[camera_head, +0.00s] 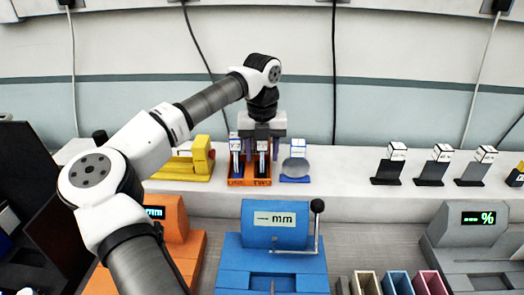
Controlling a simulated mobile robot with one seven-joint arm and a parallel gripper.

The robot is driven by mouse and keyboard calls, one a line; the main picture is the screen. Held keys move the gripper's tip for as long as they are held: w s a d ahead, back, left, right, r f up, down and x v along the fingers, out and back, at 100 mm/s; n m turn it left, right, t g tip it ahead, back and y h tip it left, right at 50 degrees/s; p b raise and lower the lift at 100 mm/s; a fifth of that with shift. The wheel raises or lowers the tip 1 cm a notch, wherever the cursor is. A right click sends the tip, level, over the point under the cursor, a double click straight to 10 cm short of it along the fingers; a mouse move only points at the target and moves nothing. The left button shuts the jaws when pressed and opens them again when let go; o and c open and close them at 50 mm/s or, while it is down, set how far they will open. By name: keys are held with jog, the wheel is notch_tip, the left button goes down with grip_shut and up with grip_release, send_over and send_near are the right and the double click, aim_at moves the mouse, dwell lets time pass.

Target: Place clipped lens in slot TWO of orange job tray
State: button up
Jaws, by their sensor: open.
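The orange job tray (250,183) stands on the white ledge at the back, below my gripper. Two upright dark pieces with white tops stand in it, a left one (235,160) and a right one (262,160). I cannot tell whether either is the clipped lens, and the slot labels are too small to read. My gripper (262,152) points down over the tray's right side. Its jaws are open, one finger on each side of the right piece. Contact with it cannot be told.
A blue holder (296,178) with a round grey disc stands close right of the tray. A yellow device (185,168) stands left. Dark stands (433,170) with white tags are farther right. A blue "mm" machine (272,240) and a grey "%" machine (478,235) are in front.

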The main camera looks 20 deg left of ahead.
notch_tip(320, 180, up, 12)
jog(key=shift+r+b, duration=0.2)
jog(key=shift+b, duration=0.7)
